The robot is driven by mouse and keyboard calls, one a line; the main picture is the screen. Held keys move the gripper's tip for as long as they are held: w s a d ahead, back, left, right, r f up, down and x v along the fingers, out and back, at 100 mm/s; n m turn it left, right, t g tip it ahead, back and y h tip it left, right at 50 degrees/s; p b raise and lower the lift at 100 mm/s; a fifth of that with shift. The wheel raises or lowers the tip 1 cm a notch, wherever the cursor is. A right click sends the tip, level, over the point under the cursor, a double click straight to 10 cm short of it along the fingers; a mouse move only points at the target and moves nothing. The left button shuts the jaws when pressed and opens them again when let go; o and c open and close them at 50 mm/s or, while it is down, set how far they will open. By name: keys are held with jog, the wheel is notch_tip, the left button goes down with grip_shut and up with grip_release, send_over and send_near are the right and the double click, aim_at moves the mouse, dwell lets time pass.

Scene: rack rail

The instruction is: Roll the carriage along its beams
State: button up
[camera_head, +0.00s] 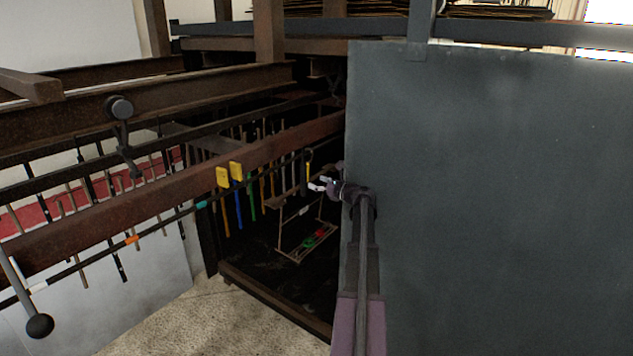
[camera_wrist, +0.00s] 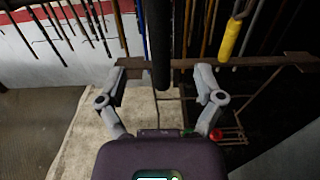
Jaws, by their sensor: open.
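Long rusty beams run from the left toward the back. One upper beam (camera_head: 150,105) and one lower beam (camera_head: 150,205) show in the head view. A dark round wheel-like part with a bent hanger (camera_head: 120,108) sits at the upper beam; I cannot tell if it belongs to the carriage. My gripper (camera_head: 320,185) is at mid-picture, right of the lower beam's far end. In the wrist view my gripper (camera_wrist: 162,90) is open, its fingers spread. A thick dark bar (camera_wrist: 161,45) shows between them; I cannot tell whether they touch it or which part it is.
A large grey panel (camera_head: 490,200) fills the right, close to my arm. A grey rod with a black ball (camera_head: 40,325) hangs at lower left. Several long-handled tools, some with yellow heads (camera_head: 222,177), hang behind the beams. Pale floor (camera_head: 180,315) shows bare at the lower left.

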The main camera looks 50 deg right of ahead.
jog(key=shift+s+d, duration=0.1)
jog(key=shift+s, duration=1.2)
jog(key=s, duration=1.2)
jog(key=shift+d, duration=0.45)
jog(key=shift+w, duration=0.1)
jog(key=w+a+f+n+g+y+b, duration=0.1)
jog(key=w+a+f+n+g+y, duration=0.3)
jog(key=a, duration=0.8)
jog(key=w+a+f+n+g+b, duration=0.2)
jog(key=w+a+f+n, duration=0.4)
jog(key=a, duration=0.6)
jog(key=w+a+f+n+g+y+b, duration=0.1)
jog(key=w+a+f+n+g, duration=0.4)
jog(key=a, duration=0.8)
jog(key=s+a+f+n+g+h+b, duration=0.1)
jog(key=s+a+f+n, duration=0.3)
jog(key=a, duration=0.6)
jog(key=s+a+f+n+g+h+b, duration=0.2)
jog(key=s+a+f+n+g+h, duration=0.1)
jog(key=a+n, duration=0.6)
jog(key=s+a+f+n+g+h+b, duration=0.2)
jog(key=s+a+f+n, duration=0.4)
jog(key=a, duration=0.5)
jog(key=shift+n+g, duration=0.5)
jog(key=shift+n, duration=0.1)
